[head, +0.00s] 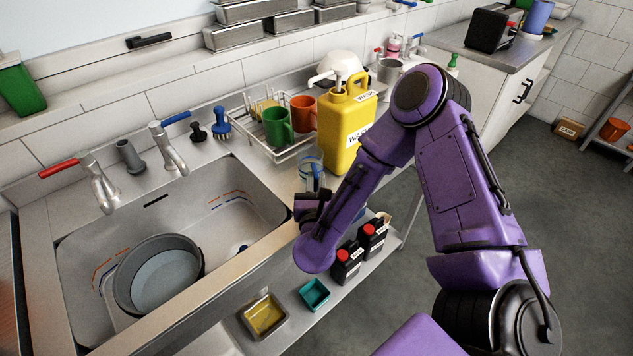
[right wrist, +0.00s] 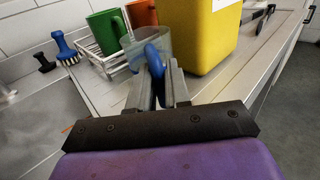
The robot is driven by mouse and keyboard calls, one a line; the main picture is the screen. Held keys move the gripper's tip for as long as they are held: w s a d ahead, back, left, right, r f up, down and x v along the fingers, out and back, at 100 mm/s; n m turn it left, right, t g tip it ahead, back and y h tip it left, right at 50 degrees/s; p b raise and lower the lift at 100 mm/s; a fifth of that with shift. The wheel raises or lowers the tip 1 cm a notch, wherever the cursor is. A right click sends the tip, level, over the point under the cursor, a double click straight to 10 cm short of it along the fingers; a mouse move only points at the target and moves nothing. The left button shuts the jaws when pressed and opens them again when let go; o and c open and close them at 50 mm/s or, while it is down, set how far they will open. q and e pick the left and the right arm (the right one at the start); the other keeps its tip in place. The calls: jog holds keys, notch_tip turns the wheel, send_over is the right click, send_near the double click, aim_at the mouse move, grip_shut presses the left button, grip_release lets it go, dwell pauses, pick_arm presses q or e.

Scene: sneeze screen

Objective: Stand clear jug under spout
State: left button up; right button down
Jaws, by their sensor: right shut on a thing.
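The clear jug (head: 311,158) stands on the steel counter, just in front of the yellow container (head: 345,128) and beside the dish rack. Its blue handle (right wrist: 155,66) is between the fingers of my right gripper (right wrist: 161,80), which is shut on it. In the head view my right gripper (head: 316,190) is partly hidden by its own arm. The yellow container has a white pump top (head: 338,70) whose spout points left, above and behind the jug. Two taps stand at the sink, a red-handled one (head: 95,180) and a blue-handled one (head: 172,150). My left gripper is out of view.
A dish rack (head: 283,150) holds a green mug (head: 277,127) and an orange mug (head: 303,113). The sink (head: 235,205) holds a grey pot (head: 160,275). Blue and black brushes stand behind the sink. Black bottles and small trays sit on the shelf below.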

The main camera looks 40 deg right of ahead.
jog(key=shift+f+b, duration=0.4)
jog(key=shift+b, duration=0.05)
dwell(0.3)
jog(key=c, duration=1)
grip_release()
jog(key=shift+s+a, duration=0.25)
jog(key=shift+s, duration=0.05)
jog(key=b+v, duration=0.3)
jog(key=v, duration=0.6)
jog(key=shift+s+a+b, duration=0.2)
jog(key=shift+s+b, duration=0.1)
jog(key=shift+s, duration=0.05)
